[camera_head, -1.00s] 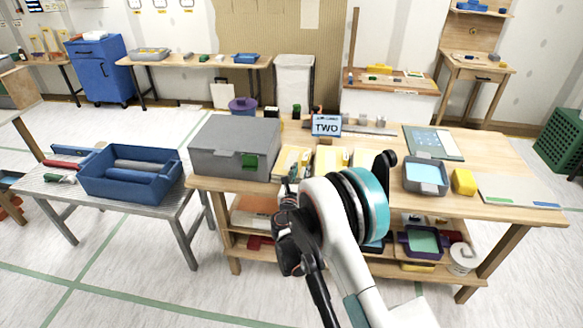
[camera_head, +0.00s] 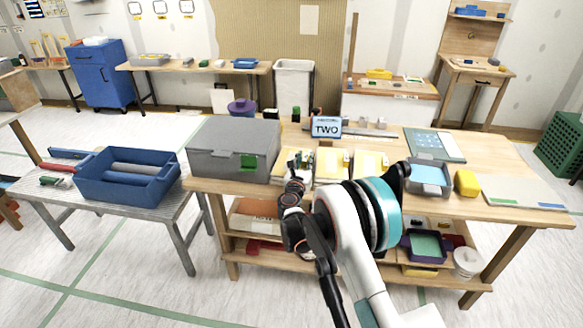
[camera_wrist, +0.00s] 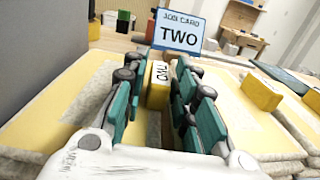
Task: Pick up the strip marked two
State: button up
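In the wrist view a yellow block with the black word TWO (camera_wrist: 157,85) stands between the teal-padded fingers of my gripper (camera_wrist: 158,98). The fingers are spread, one on each side of it. The left finger is very near it, and contact cannot be told. A pale yellow strip (camera_wrist: 70,95) lies to the left and another (camera_wrist: 238,115) to the right. A blue-edged job card reading TWO (camera_wrist: 179,31) stands behind; it also shows in the head view (camera_head: 326,127). In that view my gripper (camera_head: 297,168) is over the front of the left strips, partly hiding them.
A grey box (camera_head: 228,150) stands close on the left of the strips. Plain yellow blocks (camera_wrist: 262,92) sit on the right. A grey tray (camera_head: 430,178) and a yellow block (camera_head: 466,183) lie further right on the workbench (camera_head: 500,160). A blue bin (camera_head: 125,180) is on the side table.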

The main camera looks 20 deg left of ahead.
grip_shut()
jog(key=shift+r, duration=0.15)
